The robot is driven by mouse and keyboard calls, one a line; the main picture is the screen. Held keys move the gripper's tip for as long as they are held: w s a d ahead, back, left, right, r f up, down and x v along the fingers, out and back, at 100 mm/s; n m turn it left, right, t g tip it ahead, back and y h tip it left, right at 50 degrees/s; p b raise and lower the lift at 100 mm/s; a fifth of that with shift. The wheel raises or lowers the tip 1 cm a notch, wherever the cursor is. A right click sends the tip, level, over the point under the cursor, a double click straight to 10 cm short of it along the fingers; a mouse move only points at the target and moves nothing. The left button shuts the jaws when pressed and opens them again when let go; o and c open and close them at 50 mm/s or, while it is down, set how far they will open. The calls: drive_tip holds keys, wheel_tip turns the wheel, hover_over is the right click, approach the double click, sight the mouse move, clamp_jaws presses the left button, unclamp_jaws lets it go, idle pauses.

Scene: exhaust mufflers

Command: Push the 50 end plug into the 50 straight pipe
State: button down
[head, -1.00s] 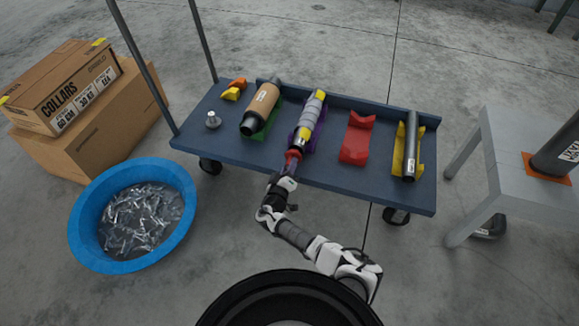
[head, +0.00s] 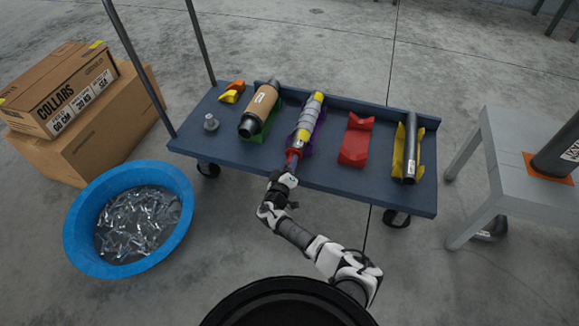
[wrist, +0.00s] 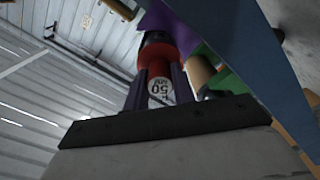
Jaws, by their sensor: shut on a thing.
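The red end plug (wrist: 158,52) has a white label reading 50 in the wrist view. My gripper (wrist: 157,78) is shut on it, with a dark finger on either side. In the head view my gripper (head: 290,168) is at the cart's front edge, and the red plug (head: 294,153) points at the near end of a grey pipe with yellow bands (head: 307,122). That pipe lies in a purple cradle (head: 318,130). Plug and pipe look lined up and close; I cannot tell how far the plug is inside. No pipe's size marking is readable.
A blue tub (head: 80,250) and a grey table (head: 490,150) stand on either side.

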drive_tip(key=shift+w+d, duration=0.1)
drive_tip(key=shift+w, duration=0.25)
drive_tip(key=c, duration=1.1)
unclamp_jaws()
